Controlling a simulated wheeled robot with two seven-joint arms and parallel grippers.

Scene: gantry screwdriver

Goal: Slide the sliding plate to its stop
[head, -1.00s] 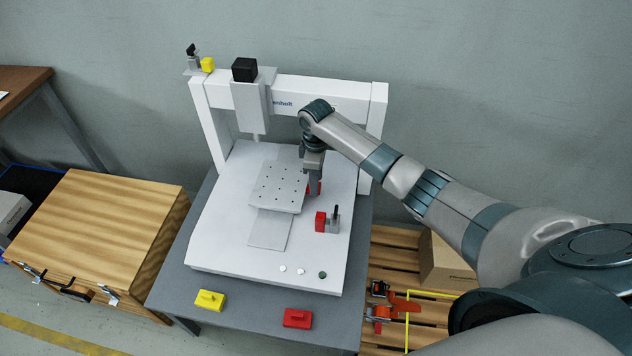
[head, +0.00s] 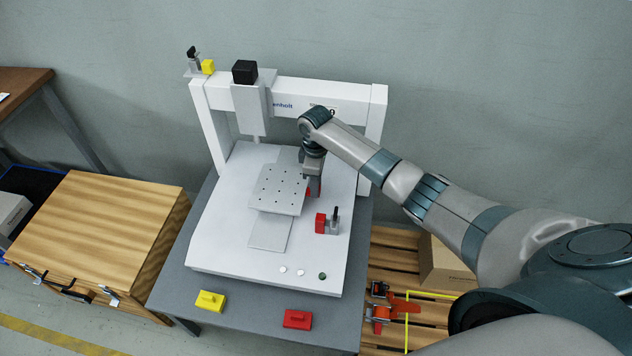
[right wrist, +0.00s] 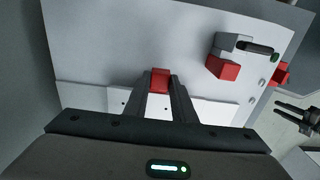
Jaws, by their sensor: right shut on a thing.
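The sliding plate (head: 280,190) is a light grey square with rows of small dark holes. It lies on the white bed of the gantry, at the back end of a plain grey strip (head: 268,231). My right gripper (head: 311,190) is at the plate's right edge. In the right wrist view its two dark fingers (right wrist: 161,84) are shut on a small red block (right wrist: 160,79) beside the plate. In the head view my fingers mostly hide this block. My left gripper (right wrist: 291,116) seems to show at the right edge of the wrist view, its fingers apart.
A red block with a grey clamp (head: 328,222) stands on the bed close to the right. The gantry's spindle (head: 249,105) hangs behind the plate. Yellow (head: 210,300) and red (head: 297,319) blocks lie on the table's front. The bed's left side is clear.

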